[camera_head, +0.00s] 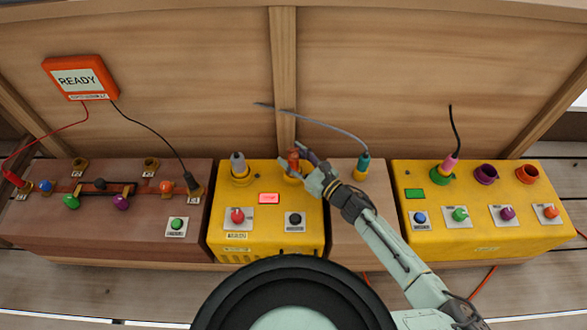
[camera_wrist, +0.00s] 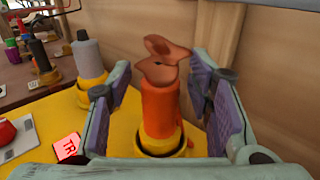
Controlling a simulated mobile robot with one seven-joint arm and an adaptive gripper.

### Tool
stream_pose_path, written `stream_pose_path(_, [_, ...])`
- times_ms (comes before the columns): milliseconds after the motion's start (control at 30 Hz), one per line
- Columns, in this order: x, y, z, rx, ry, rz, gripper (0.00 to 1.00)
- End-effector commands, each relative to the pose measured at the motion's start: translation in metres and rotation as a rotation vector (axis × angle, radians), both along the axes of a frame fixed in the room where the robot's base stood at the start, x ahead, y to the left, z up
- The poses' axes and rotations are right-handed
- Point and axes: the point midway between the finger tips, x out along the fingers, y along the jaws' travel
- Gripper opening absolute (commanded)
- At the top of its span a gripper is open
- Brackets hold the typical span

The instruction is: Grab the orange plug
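The orange plug (camera_wrist: 160,105) stands upright in a yellow socket (camera_wrist: 160,143) on the yellow box in the wrist view. Its top is a brownish-orange, irregular shape. My gripper (camera_wrist: 165,100) is open, with one purple-padded finger on each side of the plug. Gaps show between the plug and both pads. In the head view the orange plug (camera_head: 293,157) shows at the back right of the middle yellow box (camera_head: 260,196), and my gripper (camera_head: 308,168) is at it, partly covering it and its socket.
A grey plug (camera_head: 238,163) stands left of the orange one. A teal plug (camera_head: 363,162) with a grey cable stands right, on the brown box. The yellow box's front has a red button (camera_head: 237,216) and a black button (camera_head: 295,219). A wooden wall (camera_head: 400,80) rises behind.

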Motion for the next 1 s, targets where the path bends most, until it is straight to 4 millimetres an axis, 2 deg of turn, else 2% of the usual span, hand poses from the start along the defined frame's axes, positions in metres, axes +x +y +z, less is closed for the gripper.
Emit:
stream_pose_path(67, [-0.0001, -0.0001, 0.0001, 0.000, 0.000, 0.000, 0.39])
stream_pose_path(633, [-0.0003, -0.0001, 0.0002, 0.000, 0.000, 0.000, 0.01])
stream_pose_path(1000, [-0.0004, -0.0001, 0.0002, 0.000, 0.000, 0.001, 0.00])
